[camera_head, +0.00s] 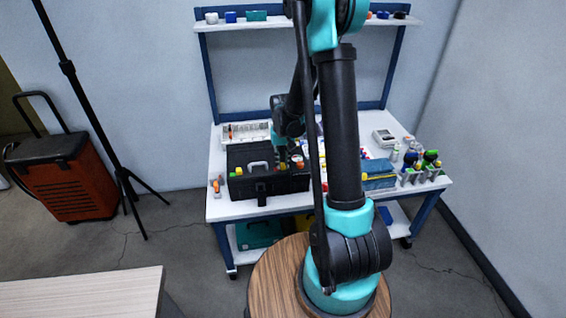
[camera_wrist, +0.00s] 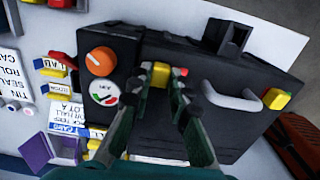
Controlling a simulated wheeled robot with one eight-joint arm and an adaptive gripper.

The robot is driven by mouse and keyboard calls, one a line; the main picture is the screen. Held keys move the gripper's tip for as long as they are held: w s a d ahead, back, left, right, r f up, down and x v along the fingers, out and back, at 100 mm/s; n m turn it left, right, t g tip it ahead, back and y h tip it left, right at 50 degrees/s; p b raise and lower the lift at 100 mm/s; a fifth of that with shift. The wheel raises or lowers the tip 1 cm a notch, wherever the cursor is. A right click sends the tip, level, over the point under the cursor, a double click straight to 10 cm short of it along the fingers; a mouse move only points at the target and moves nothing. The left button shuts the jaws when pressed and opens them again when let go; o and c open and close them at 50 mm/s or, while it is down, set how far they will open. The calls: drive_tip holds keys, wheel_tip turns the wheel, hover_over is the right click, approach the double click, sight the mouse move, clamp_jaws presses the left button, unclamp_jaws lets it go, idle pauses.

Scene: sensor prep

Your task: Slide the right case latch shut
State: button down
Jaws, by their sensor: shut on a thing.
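The black case (camera_head: 290,185) lies on the white bench, and its dark lid fills the middle of the wrist view (camera_wrist: 215,65). The right case latch (camera_wrist: 160,72) is a small yellow block on the case, with a small red patch just beside it. My gripper (camera_wrist: 161,79) is shut on this latch, one dark finger on each side. In the head view my gripper (camera_head: 284,163) is small and partly hidden by my arm. The other yellow latch (camera_wrist: 276,98) is beyond the grey handle (camera_wrist: 231,98); it also shows in the head view (camera_head: 238,171).
An orange knob (camera_wrist: 100,61) and a round gauge (camera_wrist: 105,93) sit close beside the gripped latch. Labels and small coloured parts crowd the bench beyond them. A black protruding clasp (camera_wrist: 227,37) stands on the case's edge. An orange-red wheeled case (camera_head: 65,178) stands on the floor at left.

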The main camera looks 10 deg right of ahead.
drive_tip(key=shift+a, duration=1.25)
drive_tip(key=c, duration=1.4)
unclamp_jaws()
wheel_tip(320, 180, up, 8)
drive_tip(key=shift+s, duration=0.1)
drive_tip(key=s+d+t, duration=0.2)
drive_tip(key=s+d, duration=0.1)
drive_tip(key=s, duration=0.8)
drive_tip(key=s+d+t, duration=0.2)
drive_tip(key=s+d, duration=0.2)
drive_tip(key=s, duration=0.6)
drive_tip(key=shift+s+r, duration=0.35)
drive_tip(key=shift+r, duration=0.1)
